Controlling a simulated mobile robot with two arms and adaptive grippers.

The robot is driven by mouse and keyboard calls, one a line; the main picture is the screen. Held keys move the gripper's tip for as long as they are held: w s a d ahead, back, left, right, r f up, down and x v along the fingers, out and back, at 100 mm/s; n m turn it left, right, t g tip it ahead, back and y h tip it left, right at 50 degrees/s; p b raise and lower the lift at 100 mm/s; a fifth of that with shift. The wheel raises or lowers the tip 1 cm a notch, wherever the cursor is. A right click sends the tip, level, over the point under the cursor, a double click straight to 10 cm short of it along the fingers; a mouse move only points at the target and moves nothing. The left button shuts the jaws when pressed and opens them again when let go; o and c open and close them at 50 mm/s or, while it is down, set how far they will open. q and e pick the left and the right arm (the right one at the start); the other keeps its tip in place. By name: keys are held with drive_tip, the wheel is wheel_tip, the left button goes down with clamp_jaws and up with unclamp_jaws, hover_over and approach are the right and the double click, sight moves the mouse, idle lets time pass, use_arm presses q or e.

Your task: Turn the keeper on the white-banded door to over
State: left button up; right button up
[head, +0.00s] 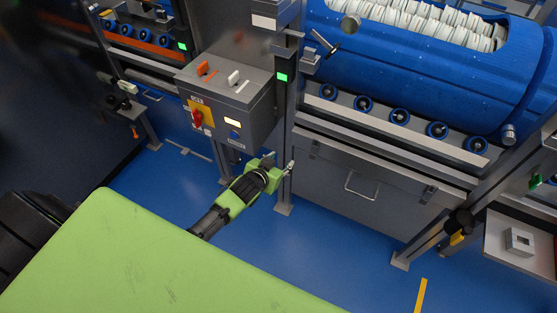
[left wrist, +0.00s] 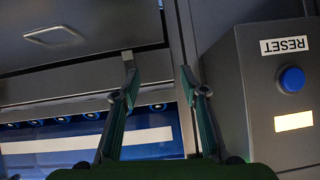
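I cannot single out the white-banded door or its keeper with certainty. In the head view, a grey door (head: 350,196) with a bar handle and small dark latches sits under the blue barrel (head: 420,78). A small lever (head: 325,43) stands at the barrel's left end. My left gripper (head: 280,164) is open and empty, low in front of the control box and left of the grey door. In the left wrist view its fingers (left wrist: 157,65) are spread with nothing between them. A white band (left wrist: 90,143) on blue shows behind them. My right gripper is not in view.
The grey control box (head: 232,100) carries orange and white toggles, a red switch on yellow and a blue button (head: 235,135). The reset button (left wrist: 291,79) is close right of the fingers in the wrist view. A side shelf (head: 505,250) stands at right. Blue floor is open.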

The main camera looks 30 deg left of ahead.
use_arm(q)
drive_tip(key=shift+s+f, duration=0.1)
drive_tip(key=shift+f, duration=0.1)
clamp_jaws()
wheel_tip(320, 180, up, 43)
drive_tip(key=m+t+h+p, duration=0.45)
drive_tip(key=m+t, duration=0.35)
drive_tip(key=t, duration=0.2)
hover_over(324, 41)
drive_tip(key=s+b, duration=0.1)
drive_tip(key=s, duration=0.1)
drive_tip(key=shift+w+d+f, duration=0.15)
drive_tip(key=shift+d+f, duration=0.05)
drive_tip(key=shift+d, duration=0.2)
drive_tip(key=f, duration=0.1)
drive_tip(key=a+f, duration=0.1)
drive_tip(key=shift+a+f+p, duration=0.25)
drive_tip(key=shift+f+p, duration=0.05)
drive_tip(key=shift+f, duration=0.1)
drive_tip(key=shift+s+a+f, duration=0.2)
drive_tip(key=shift+a+f, duration=0.15)
drive_tip(key=shift+f, duration=0.2)
